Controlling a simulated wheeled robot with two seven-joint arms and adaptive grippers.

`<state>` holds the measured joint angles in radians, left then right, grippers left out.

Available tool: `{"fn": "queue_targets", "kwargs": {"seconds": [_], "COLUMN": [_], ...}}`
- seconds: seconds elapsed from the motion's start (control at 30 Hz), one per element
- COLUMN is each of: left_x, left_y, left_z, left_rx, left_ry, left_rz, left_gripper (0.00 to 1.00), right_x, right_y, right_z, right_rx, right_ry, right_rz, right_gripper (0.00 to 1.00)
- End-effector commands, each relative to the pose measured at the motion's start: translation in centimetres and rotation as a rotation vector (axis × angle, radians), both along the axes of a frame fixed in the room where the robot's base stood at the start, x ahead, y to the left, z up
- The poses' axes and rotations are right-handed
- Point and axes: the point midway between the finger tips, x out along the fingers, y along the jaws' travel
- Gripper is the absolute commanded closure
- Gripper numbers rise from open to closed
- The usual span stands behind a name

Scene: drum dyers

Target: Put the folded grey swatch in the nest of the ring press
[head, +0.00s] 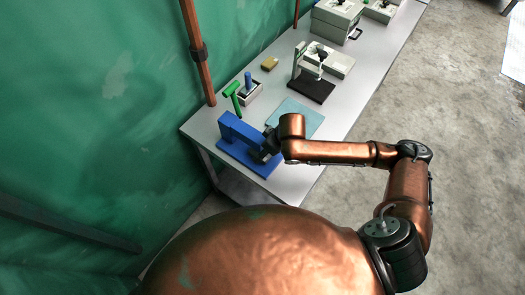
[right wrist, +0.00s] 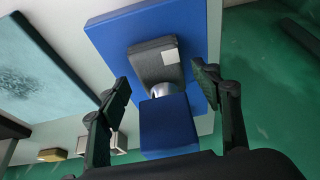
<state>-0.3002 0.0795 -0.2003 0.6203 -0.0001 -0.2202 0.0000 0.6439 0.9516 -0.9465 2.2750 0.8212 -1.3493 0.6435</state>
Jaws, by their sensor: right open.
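The blue press (head: 237,131) stands at the near end of the table; I take it for the ring press. In the right wrist view its blue base (right wrist: 110,33), blue upper block (right wrist: 168,122) and silver ram (right wrist: 163,90) show. A dark grey padded piece with a small pale patch (right wrist: 155,62), apparently the folded grey swatch, lies over the base by the ram. The nest cannot be made out. My right gripper (head: 265,152) is at the press; its open fingers (right wrist: 162,88) stand apart on either side of the ram, with nothing gripped. My left gripper is not in view.
A teal mat (head: 301,116) lies beside the press. Farther along the table (head: 222,177) are a green tool (head: 236,97), a small tray with a blue-handled item (head: 248,88), a yellow block (head: 269,63) and a white stand (head: 308,68). A green wall (head: 100,120) borders the left.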

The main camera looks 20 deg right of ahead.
Motion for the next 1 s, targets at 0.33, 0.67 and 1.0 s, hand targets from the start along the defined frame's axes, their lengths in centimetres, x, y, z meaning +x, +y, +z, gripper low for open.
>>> {"fn": "queue_targets", "kwargs": {"seconds": [0.33,0.67,1.0], "left_x": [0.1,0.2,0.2], "left_y": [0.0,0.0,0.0], "left_z": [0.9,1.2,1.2], "left_rx": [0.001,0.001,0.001], "left_ry": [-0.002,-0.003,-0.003], "left_rz": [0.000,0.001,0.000], "left_gripper": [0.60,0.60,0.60], "right_x": [-2.1,-3.1,-3.1], "right_y": [-1.7,-2.4,-2.4], "right_z": [7.0,9.6,9.6], "right_rx": [-0.001,0.000,0.000], "right_ry": [-0.005,0.000,0.000], "right_rz": [0.001,0.000,0.000], "right_gripper": [0.41,0.41,0.41]}}
